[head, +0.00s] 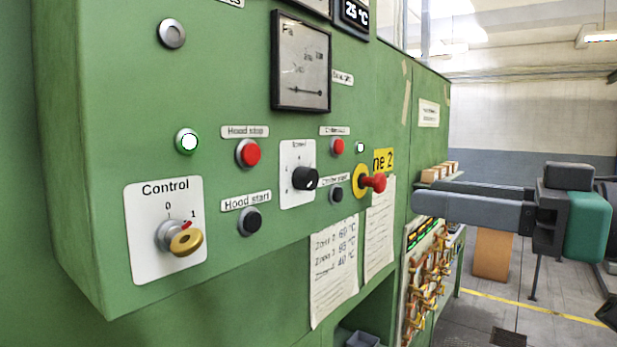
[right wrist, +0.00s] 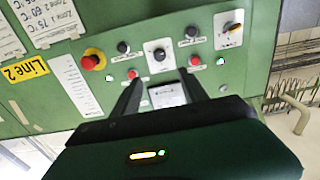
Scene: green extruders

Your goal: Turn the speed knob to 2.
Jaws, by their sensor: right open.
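The speed knob (head: 305,178) is a black round knob on a white plate (head: 293,152) in the middle of the green panel. A white mark shows on its lower right edge; the scale numbers are too small to read. The knob also shows in the upside-down right wrist view (right wrist: 160,54), beyond the fingertips. My right gripper (head: 425,198) is open and empty, to the right of the knob and apart from it, in front of the panel's right part. Its two fingers also show in the right wrist view (right wrist: 159,80). My left gripper is in neither view.
A red mushroom button (head: 376,183) on a yellow ring sticks out between knob and gripper. Red (head: 248,153) and black (head: 249,222) hood buttons and a Control switch (head: 181,240) sit to the left. Paper sheets (head: 334,265) hang below. Room before the panel looks free.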

